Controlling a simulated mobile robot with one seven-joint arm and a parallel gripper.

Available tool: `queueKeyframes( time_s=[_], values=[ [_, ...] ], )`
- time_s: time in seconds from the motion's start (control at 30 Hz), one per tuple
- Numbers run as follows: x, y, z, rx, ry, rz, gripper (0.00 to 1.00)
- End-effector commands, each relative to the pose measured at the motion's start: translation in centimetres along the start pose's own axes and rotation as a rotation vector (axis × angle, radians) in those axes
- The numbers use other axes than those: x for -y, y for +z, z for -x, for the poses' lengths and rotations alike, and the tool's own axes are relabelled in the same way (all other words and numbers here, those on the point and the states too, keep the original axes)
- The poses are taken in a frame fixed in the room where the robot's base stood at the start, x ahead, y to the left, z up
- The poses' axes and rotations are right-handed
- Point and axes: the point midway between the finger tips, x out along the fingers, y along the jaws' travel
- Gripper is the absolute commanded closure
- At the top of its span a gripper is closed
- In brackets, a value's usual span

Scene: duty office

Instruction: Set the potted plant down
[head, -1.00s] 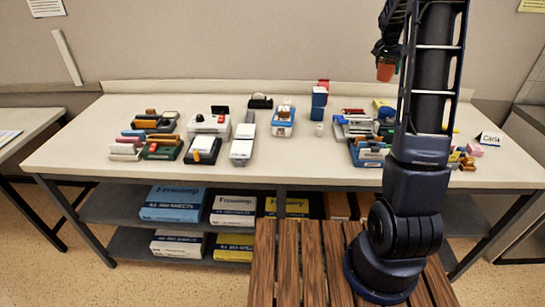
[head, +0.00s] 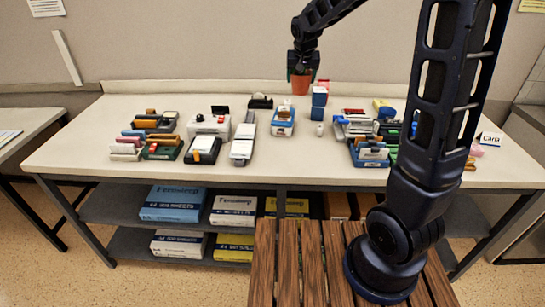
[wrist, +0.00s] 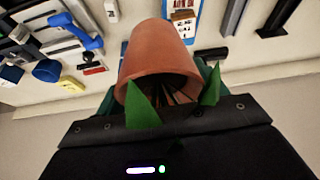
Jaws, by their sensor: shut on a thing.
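The potted plant is a terracotta pot (head: 301,84) with green leaves. My gripper (head: 302,67) is shut on it from above and appears to hold it above the back of the table (head: 300,165), near the wall. In the wrist view the pot (wrist: 160,50) fills the upper middle, with pointed green leaves on either side of it near the gripper. The fingertips are mostly hidden by the pot and leaves.
Staplers and other supplies fill both sides. The front table strip is clear.

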Motion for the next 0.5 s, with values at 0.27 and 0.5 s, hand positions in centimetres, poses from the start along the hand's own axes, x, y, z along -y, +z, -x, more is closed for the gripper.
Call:
queueKeyframes(
  time_s=[0.27, 0.5],
  values=[
    [7.6, 7.6, 2.8, -0.001, -0.088, 0.208, 0.67],
    [10.4, 11.5, 4.1, -0.001, -0.128, 0.308, 0.67]
  ],
)
